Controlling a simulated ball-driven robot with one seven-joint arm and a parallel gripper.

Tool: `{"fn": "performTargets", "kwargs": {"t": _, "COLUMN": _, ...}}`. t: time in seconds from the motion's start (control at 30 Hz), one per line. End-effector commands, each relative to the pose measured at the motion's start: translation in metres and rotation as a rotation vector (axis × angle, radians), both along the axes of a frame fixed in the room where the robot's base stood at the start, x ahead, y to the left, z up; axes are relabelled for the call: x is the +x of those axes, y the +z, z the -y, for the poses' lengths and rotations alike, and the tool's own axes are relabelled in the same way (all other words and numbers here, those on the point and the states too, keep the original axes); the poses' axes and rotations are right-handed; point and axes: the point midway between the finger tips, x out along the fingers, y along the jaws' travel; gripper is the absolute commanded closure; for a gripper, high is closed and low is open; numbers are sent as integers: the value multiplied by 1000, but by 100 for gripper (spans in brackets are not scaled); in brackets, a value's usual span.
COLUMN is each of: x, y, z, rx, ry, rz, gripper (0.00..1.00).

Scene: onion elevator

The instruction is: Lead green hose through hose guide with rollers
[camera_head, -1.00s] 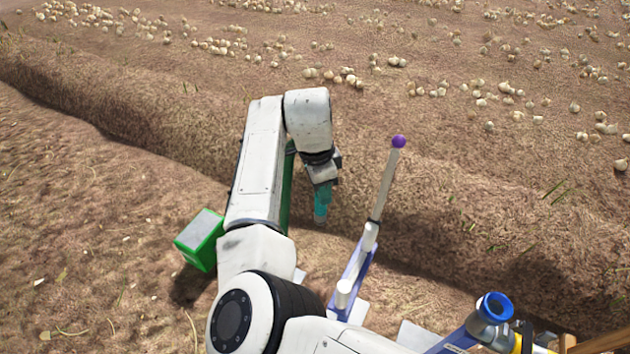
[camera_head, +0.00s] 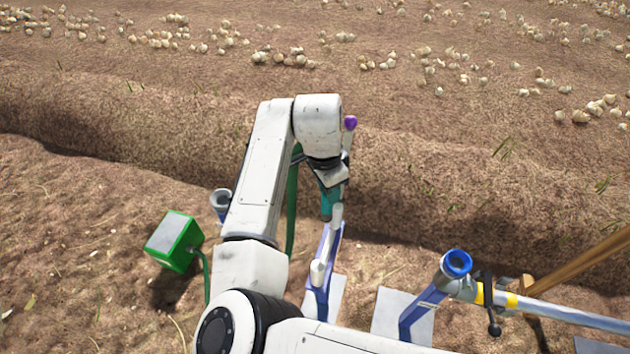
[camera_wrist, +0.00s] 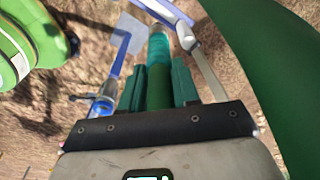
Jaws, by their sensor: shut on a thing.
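My gripper (camera_head: 330,204) has teal fingers and points down at the hose guide. In the wrist view its fingers are closed around the green hose (camera_wrist: 159,88), with the teal hose end (camera_wrist: 160,47) sticking out beyond the fingertips. The hose also hangs behind my forearm (camera_head: 292,205). The hose guide (camera_head: 325,262) has a blue frame, pale rollers and a pole with a purple knob (camera_head: 350,122). My gripper overlaps the pole in the head view. In the wrist view a pale roller or pole lies beside the hose end; whether they touch is unclear.
A green box (camera_head: 174,240) stands left with hose leading from it. A blue-rimmed holder (camera_head: 457,264) and a white pipe with a yellow band stand right. A small grey-blue stand (camera_head: 220,200) is partly behind my arm. A broad green hose stretch (camera_wrist: 268,70) crosses the wrist view.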

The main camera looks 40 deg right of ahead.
Motion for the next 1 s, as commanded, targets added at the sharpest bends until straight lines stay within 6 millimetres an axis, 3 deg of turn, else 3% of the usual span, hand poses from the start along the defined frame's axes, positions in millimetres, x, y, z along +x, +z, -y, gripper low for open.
{"fn": "performTargets", "kwargs": {"t": 1.0, "x": -88, "y": 1, "z": 69, "rx": -1, "ry": -4, "rz": -1, "gripper": 100}}
